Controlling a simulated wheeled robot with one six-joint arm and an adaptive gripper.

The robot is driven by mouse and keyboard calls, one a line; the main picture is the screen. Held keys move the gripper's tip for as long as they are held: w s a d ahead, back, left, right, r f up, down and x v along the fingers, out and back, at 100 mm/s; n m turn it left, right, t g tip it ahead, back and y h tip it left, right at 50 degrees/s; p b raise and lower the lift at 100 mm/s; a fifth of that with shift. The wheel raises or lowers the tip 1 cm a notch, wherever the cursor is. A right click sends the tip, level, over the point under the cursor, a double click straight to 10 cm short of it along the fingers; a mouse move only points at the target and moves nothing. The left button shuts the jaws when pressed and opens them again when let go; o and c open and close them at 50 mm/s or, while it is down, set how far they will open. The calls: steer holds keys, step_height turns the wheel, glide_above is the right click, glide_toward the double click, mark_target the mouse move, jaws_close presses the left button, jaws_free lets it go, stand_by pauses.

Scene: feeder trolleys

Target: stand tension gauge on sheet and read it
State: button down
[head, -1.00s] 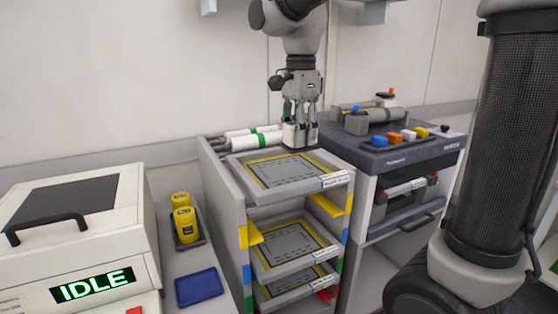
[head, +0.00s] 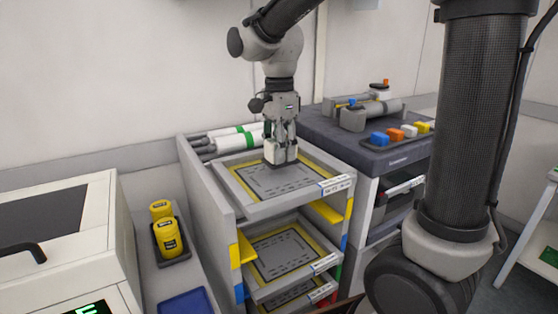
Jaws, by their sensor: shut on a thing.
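My gripper (head: 284,138) points straight down over the top tray of the trolley. It is shut on the tension gauge (head: 271,152), a small white block with a dark base, held upright. The gauge is over the back right part of the dark grey sheet (head: 268,183), which lies in the top tray (head: 240,207) inside a yellow border. The gauge's base looks at or just above the sheet; I cannot tell whether it touches. My fingers hide part of the gauge, and no reading is legible.
Lower trays (head: 286,284) hold similar sheets. To the right is a dark-topped cabinet (head: 385,158) with coloured blocks (head: 396,135). At left, yellow canisters (head: 168,238) stand near a blue tray (head: 186,303).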

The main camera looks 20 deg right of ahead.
steer(key=shift+f, duration=1.55)
steer(key=shift+f, duration=0.15)
steer(key=c, duration=0.9)
jaws_free()
step_height(320, 180, up, 12)
steer(key=shift+r, duration=0.15)
steer(key=s+d+f+n+t, duration=0.2)
steer(key=s+d+f+n, duration=0.1)
steer(key=s+d+n, duration=0.4)
steer(key=s+d+f+n+t, duration=0.2)
steer(key=s+d+f+n, duration=0.1)
steer(key=s+d+n, duration=0.5)
steer(key=s, duration=0.3)
steer(key=shift+f+n, duration=0.4)
